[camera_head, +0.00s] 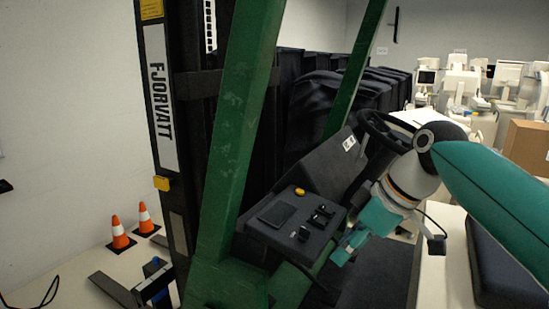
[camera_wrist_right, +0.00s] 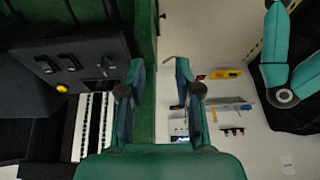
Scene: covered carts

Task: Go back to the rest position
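My right gripper (camera_head: 345,247) is at the end of the arm that comes in from the right in the head view. It hangs beside the dark control panel (camera_head: 292,218) of a green-framed lift vehicle (camera_head: 236,130). In the right wrist view the right gripper (camera_wrist_right: 159,68) has its two fingers apart, with nothing between them. Whether it touches the panel is not clear. My left gripper is in neither view.
Two orange cones (camera_head: 120,233) stand on the floor at left. Dark covered carts (camera_head: 335,100) fill the back. A cardboard box (camera_head: 527,146) and pale equipment (camera_head: 470,88) are at right. Small items, including a yellow one (camera_wrist_right: 226,74), lie on a pale surface.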

